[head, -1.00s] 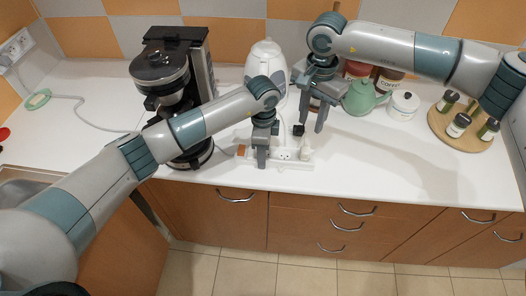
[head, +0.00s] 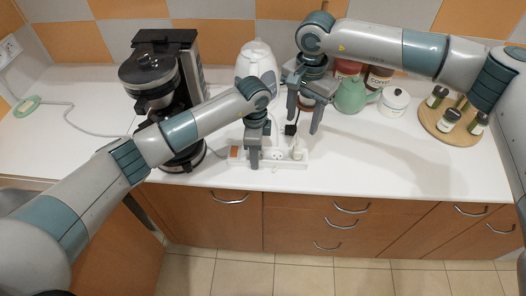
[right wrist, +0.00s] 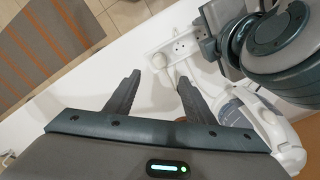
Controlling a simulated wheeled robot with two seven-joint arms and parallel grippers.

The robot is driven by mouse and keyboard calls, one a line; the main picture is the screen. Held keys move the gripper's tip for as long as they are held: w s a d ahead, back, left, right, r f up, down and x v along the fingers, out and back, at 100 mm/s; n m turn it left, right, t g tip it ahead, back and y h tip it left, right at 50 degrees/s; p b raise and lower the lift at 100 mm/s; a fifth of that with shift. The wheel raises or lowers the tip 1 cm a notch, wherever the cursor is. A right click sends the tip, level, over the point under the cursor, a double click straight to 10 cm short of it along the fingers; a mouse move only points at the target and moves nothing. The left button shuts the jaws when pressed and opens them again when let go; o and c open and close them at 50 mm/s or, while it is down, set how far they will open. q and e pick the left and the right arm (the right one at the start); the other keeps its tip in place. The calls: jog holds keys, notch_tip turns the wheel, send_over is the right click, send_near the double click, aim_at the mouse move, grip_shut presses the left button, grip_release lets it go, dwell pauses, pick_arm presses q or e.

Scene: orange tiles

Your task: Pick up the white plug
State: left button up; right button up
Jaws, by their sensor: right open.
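The white plug (head: 298,152) stands upright at the right end of the white power strip (head: 284,165) on the counter. In the right wrist view a rounded white shape between and just beyond the fingertips looks like the plug (right wrist: 160,61), beside the strip's sockets (right wrist: 184,43). My right gripper (head: 303,126) is open and empty, fingers pointing down, above and behind the plug; its fingers also show in the right wrist view (right wrist: 158,75). My left gripper (head: 254,158) points down at the strip's left part; its finger gap is unclear.
A coffee maker (head: 158,80) stands left, a white kettle (head: 256,60) behind. The front right counter is clear.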

jog(key=s+a+r+m+g+y, duration=0.2)
jog(key=a+r+m+y, duration=0.15)
jog(key=r+y, duration=0.35)
jog(key=s+a+r+m+g+y, duration=0.1)
jog(key=s+a+r+m+y, duration=0.2)
jog(key=r+m+y, duration=0.25)
jog(key=w+d+r+m+t+y, duration=0.1)
jog(key=w+r+m+t+y, duration=0.15)
jog(key=w+m+t, duration=0.45)
jog(key=w+d+r+m+t+y, duration=0.1)
jog(key=w+r+m+t+y, duration=0.15)
jog(key=w+m+t, duration=0.4)
jog(key=w+d+f+m+t+h, duration=0.1)
jog(key=w+d+f+m+h, duration=0.2)
jog(key=w+f+m+h, duration=0.5)
jog(key=w+d+f+m+h, duration=0.3)
jog(key=f+m+h, duration=0.1)
jog(key=m, duration=0.8)
jog(key=s+a+f+m+g+h, duration=0.1)
jog(key=s+f+m+g+h, duration=0.1)
jog(key=s+g, duration=0.3)
jog(key=s+a+f+m+g+h, duration=0.1)
jog(key=s+g, duration=0.5)
jog(key=s, duration=0.8)
notch_tip(320, 180, down, 3)
jog(key=shift+s+f+m+h, duration=0.2)
jog(key=shift+m+h, duration=0.35)
jog(key=shift+h, duration=0.7)
